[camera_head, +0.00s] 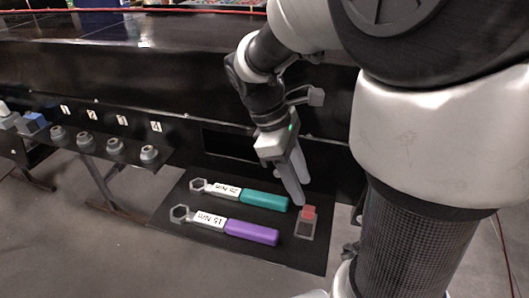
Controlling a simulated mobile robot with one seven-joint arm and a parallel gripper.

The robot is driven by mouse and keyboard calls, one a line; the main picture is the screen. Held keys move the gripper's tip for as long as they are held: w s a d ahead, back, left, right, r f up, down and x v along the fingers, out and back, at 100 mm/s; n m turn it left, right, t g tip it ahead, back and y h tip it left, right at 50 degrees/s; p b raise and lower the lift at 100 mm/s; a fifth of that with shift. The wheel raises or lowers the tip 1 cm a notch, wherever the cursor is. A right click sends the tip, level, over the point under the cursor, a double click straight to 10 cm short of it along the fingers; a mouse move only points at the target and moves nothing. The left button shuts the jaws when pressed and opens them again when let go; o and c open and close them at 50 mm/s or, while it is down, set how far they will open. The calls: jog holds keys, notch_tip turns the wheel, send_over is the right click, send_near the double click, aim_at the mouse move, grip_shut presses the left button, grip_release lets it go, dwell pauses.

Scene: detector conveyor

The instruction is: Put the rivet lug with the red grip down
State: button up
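The small piece with the red grip (309,211) is at the right end of the black mat (185,240), with a pale, framed part below the red. My gripper (302,191) points down just above and left of the red grip. Its two grey fingers overlap in this view, so I cannot tell how far apart they are or whether they touch the red grip. I cannot tell whether the piece rests on the mat or hangs just above it.
Two wrenches lie on the mat, one with a teal handle (264,200) and one with a purple handle (251,233). Several grey knobs (114,146) line the numbered panel at left. The dark conveyor side (180,85) rises behind. Bare floor lies in front.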

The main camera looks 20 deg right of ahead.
aim_at(309, 208)
jog(key=shift+w+b+x, duration=0.15)
jog(key=shift+b+x, duration=0.05)
jog(key=shift+x, duration=1.5)
jog(key=shift+w+b+x, duration=0.1)
jog(key=shift+b+x, duration=0.05)
jog(key=shift+x, duration=1.55)
jog(key=shift+a, duration=0.1)
grip_shut()
